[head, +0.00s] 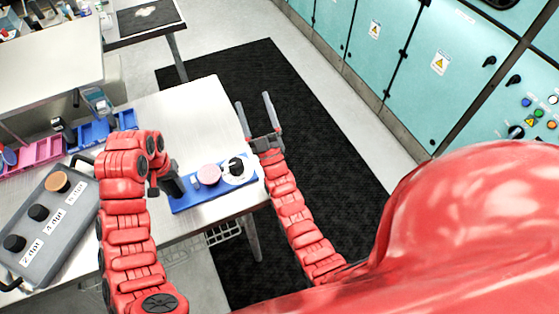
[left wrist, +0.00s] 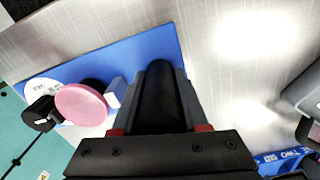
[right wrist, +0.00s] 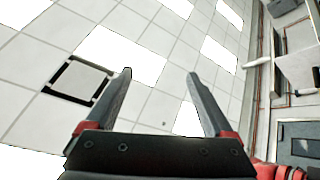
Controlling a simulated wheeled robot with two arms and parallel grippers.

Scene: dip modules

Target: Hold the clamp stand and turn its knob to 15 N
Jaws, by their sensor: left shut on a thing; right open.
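The clamp stand has a flat blue base (head: 188,203) lying on the white table near its right edge; the base also shows in the left wrist view (left wrist: 135,58). A pink disc (head: 208,175) sits on it beside a white dial (head: 240,171) with a black knob (head: 236,165). In the left wrist view the knob (left wrist: 40,112) is partly behind the pink disc (left wrist: 82,104), and the scale is unreadable. My left gripper (head: 174,186) is shut on the stand at the base's left end; its fingers hide the gripped part. My right gripper (head: 257,112) is open and empty, fingers pointing up, beyond the table's right edge.
A grey box (head: 45,255) with several round knobs and weight labels stands at the table's left. Pink and blue racks (head: 88,134) lie behind it. The table (head: 190,105) is bare behind the stand. A black mat (head: 330,165) covers the floor at right.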

